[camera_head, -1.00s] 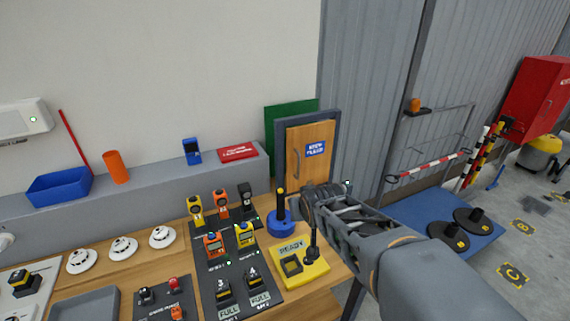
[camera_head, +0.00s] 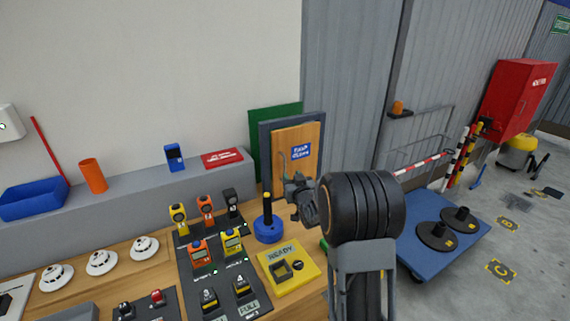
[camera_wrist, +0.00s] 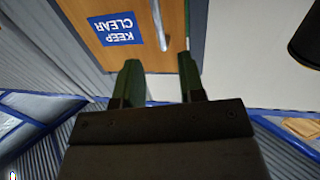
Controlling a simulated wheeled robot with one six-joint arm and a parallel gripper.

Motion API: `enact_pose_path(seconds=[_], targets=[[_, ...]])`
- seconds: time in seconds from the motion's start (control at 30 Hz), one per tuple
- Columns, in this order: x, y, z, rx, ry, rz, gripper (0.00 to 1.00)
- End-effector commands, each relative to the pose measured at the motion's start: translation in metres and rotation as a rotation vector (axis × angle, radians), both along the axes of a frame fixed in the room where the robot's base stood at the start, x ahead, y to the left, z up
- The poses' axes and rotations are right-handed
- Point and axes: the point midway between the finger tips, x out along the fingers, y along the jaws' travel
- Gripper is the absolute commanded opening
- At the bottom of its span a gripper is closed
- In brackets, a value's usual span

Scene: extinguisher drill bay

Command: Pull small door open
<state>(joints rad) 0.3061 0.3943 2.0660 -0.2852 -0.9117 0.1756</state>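The small wooden door (camera_head: 307,142) stands in a dark grey frame at the back of the bench and looks shut. It bears a blue "KEEP CLEAR" sign, upside down in the wrist view (camera_wrist: 112,29), and a pale upright bar handle (camera_head: 283,163) on its left side. My gripper (camera_head: 298,192) is in front of the lower part of the door. In the wrist view its two dark green fingers (camera_wrist: 161,76) are apart with nothing between them. The handle (camera_wrist: 160,27) shows beyond the fingertips, roughly in line with the gap. My arm hides the door's lower right part.
A blue round base with a black stick (camera_head: 267,229) and a yellow "READY" box (camera_head: 287,268) stand on the bench, close left of and below my arm. A green panel (camera_head: 262,133) is behind the door frame. A blue platform (camera_head: 465,247) lies right of my arm.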

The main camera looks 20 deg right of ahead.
Motion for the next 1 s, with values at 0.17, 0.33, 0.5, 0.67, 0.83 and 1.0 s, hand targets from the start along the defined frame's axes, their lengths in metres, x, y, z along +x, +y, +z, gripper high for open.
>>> enact_pose_path(seconds=[0.17,0.33,0.5,0.67,0.83,1.0], targets=[[0.036,-0.003,0.002,0.001,0.002,0.0,0.37],[0.063,-0.005,0.001,0.0,0.002,0.0,0.37],[0.081,-0.006,0.001,0.0,0.003,0.0,0.37],[0.089,-0.007,0.0,0.0,0.003,0.0,0.37],[0.091,-0.007,0.0,0.0,0.002,-0.001,0.37],[0.091,-0.007,0.0,0.0,0.002,-0.001,0.37]])
